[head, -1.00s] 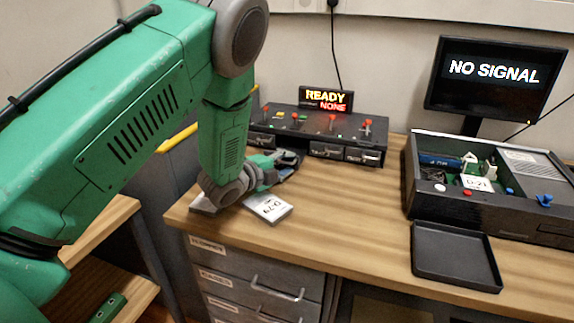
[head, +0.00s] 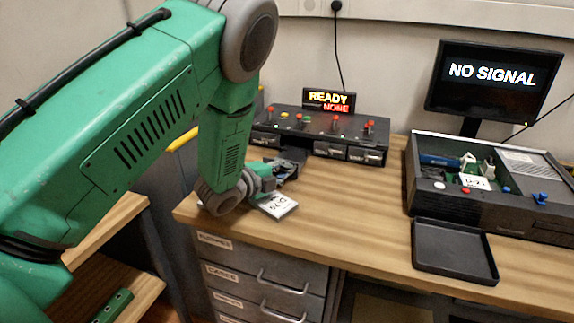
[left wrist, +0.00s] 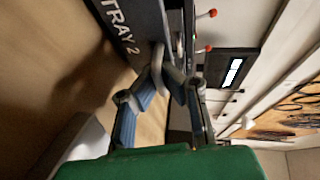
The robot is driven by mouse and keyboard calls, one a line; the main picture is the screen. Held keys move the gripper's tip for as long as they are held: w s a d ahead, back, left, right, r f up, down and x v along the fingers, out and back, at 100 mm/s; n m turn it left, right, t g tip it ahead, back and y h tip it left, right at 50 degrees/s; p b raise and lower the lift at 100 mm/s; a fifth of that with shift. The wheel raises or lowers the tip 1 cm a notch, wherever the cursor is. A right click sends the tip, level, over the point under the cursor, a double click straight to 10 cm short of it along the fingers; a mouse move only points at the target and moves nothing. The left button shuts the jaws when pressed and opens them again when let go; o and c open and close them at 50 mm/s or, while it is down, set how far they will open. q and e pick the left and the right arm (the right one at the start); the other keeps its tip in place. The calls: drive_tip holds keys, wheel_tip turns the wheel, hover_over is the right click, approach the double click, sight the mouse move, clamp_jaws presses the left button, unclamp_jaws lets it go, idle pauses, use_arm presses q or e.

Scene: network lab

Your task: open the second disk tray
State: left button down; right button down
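The black disk unit (head: 375,140) stands at the back of the desk, with tray fronts and red knobs. A dark tray (head: 294,154) sticks out of its front toward me. In the left wrist view its front, lettered TRAY 2 (left wrist: 122,30), fills the top. My left gripper (head: 288,171) is at the front of this tray. In the left wrist view its fingers (left wrist: 168,82) close in on the grey handle and appear shut on it. The fingertips partly overlap the handle. My right gripper is out of view.
A labelled disk (head: 278,206) lies on the desk just below my left gripper. A READY / NONE display (head: 328,100) stands behind the unit. At right are an open black case (head: 425,195), a flat black tray (head: 455,252) and a NO SIGNAL monitor (head: 490,80). The middle desk is clear.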

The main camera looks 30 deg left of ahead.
use_arm(q)
drive_tip(key=shift+w+d+f, duration=0.1)
drive_tip(key=shift+d+f, duration=0.1)
drive_tip(key=shift+f, duration=0.1)
drive_tip(key=c, duration=1.7)
unclamp_jaws()
drive_tip(key=shift+w, duration=0.1)
drive_tip(key=shift+r, duration=0.15)
